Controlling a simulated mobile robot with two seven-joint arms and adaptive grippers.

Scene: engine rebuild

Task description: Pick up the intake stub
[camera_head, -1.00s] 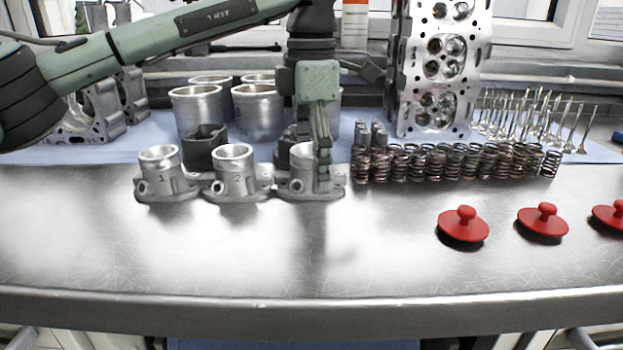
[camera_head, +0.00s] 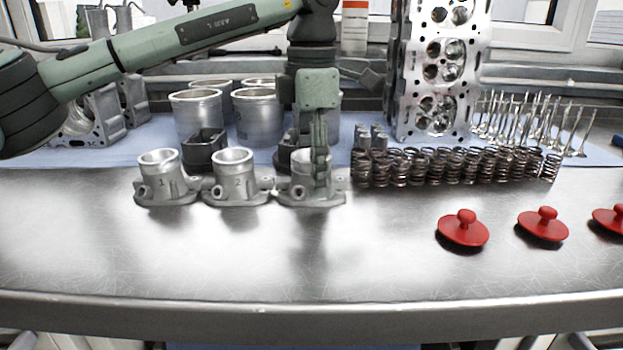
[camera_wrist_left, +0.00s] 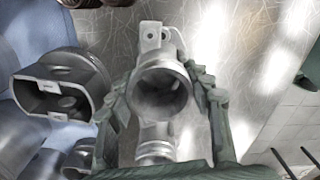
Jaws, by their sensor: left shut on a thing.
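Three grey metal intake stubs stand in a row on the bench in the head view: stub 1 (camera_head: 162,180), stub 2 (camera_head: 235,181) and a third stub (camera_head: 298,188) at the right. My left gripper (camera_head: 321,172) points down at the third stub and is shut on it. Its fingers hide the stub's right side. In the left wrist view, the fingers (camera_wrist_left: 162,100) lie on both sides of the stub's round mouth (camera_wrist_left: 160,88). The stub is upright, and its base appears to rest on the bench.
Dark rectangular parts (camera_head: 204,150) and metal cylinders (camera_head: 258,117) stand behind the stubs. Several springs (camera_head: 450,167) stand close to the right, with a cylinder head (camera_head: 437,72) behind. Red caps (camera_head: 463,228) lie at the front right. The front left bench is clear.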

